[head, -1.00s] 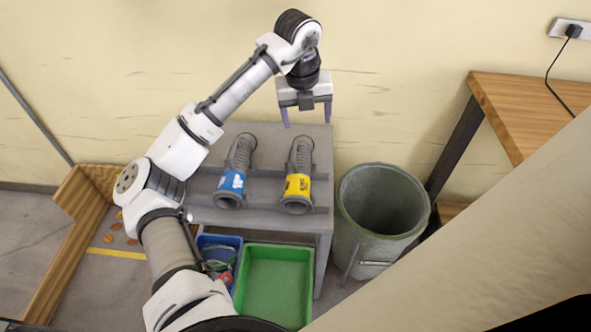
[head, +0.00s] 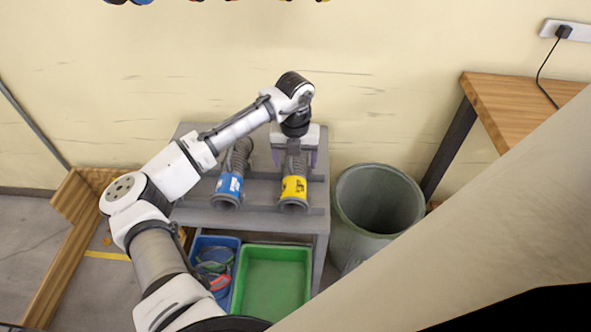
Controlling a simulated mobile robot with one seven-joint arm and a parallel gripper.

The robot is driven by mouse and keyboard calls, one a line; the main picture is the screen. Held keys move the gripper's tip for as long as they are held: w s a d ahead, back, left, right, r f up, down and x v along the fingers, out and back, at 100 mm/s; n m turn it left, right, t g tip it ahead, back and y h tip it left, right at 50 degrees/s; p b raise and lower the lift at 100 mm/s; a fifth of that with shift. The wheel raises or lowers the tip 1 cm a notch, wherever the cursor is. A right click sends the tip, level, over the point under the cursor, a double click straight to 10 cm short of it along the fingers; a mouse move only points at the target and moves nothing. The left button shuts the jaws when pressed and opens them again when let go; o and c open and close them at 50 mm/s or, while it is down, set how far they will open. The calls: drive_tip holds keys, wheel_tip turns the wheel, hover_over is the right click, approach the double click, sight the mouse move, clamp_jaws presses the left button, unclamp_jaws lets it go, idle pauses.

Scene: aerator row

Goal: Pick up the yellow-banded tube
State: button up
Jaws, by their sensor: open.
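The yellow-banded tube (head: 294,189) lies on the grey bench, its open end toward the front and its ribbed grey body running back. My gripper (head: 295,160) is over the rear part of this tube. Its two fingers are spread, one on each side of the ribbed body. I cannot tell whether they touch it. The blue-banded tube (head: 229,186) lies to the left on the same bench.
The grey bench (head: 262,192) has a front ledge. Below are a blue bin (head: 237,243) with loose items and an empty green bin (head: 275,282). A grey-green barrel (head: 345,230) stands right, near a wooden table (head: 515,105). A pale slanted surface (head: 480,235) covers the lower right.

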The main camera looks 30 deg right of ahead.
sight(295, 168)
drive_tip(key=shift+f, duration=1.5)
drive_tip(key=shift+c, duration=0.4)
drive_tip(key=c, duration=1.2)
drive_tip(key=shift+r, duration=0.1)
